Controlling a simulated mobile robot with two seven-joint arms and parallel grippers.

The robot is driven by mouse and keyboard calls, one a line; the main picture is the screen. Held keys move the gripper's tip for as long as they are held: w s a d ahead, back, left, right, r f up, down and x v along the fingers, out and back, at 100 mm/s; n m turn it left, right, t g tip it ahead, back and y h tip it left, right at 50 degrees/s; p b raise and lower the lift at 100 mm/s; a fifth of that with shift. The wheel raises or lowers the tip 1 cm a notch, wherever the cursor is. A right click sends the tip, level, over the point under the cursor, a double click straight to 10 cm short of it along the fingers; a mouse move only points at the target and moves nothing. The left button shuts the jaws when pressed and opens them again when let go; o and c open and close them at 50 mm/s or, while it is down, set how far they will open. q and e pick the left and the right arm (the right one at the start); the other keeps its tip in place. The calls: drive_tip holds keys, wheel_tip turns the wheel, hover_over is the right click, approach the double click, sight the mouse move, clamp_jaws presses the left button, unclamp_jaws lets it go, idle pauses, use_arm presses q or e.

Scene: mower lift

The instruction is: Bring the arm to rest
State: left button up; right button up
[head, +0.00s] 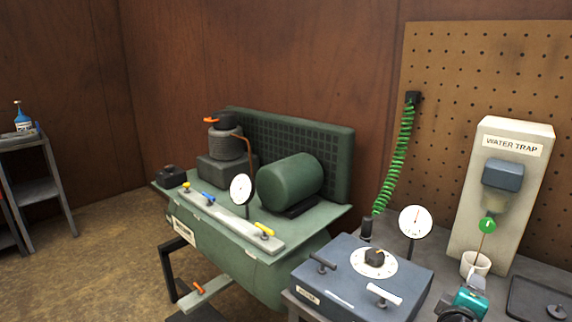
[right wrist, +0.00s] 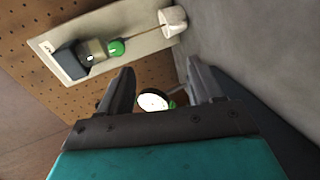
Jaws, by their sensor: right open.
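My right gripper (right wrist: 160,72) shows in the right wrist view with its two dark fingers spread apart and nothing between them. In the head view a teal part of my right arm (head: 468,300) shows low at the right, in front of the water trap and beside the grey control box. My left gripper is in neither view. In the right wrist view a white dial gauge (right wrist: 153,100) shows beyond the fingers, between them. The water trap panel (right wrist: 100,45) with its green round tag lies past the fingertips.
A grey control box (head: 360,285) with a knob and handles stands on the bench. A water trap (head: 516,145) and white cup (head: 475,264) stand behind my arm. A dark tray (head: 535,300) lies to the right. A green compressor (head: 245,265) stands left; bare floor is beyond.

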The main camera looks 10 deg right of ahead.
drive_tip(key=s+a+f+m+g+y, duration=0.2)
drive_tip(key=s+a+f+y, duration=0.15)
drive_tip(key=s+a, duration=0.4)
drive_tip(key=s+a+f+m+g+y, duration=0.1)
drive_tip(key=s+a+f+g+y, duration=0.1)
drive_tip(key=s+a+y, duration=0.4)
drive_tip(key=s+a+f+m+g+y, duration=0.2)
drive_tip(key=s+a+f, duration=0.1)
drive_tip(key=s+a, duration=0.6)
drive_tip(key=w+a+f+t+y, duration=0.1)
drive_tip(key=w+f+t+y, duration=0.1)
drive_tip(key=w+f+t, duration=0.5)
drive_tip(key=shift+a+f, duration=0.15)
drive_tip(key=shift+f, duration=0.85)
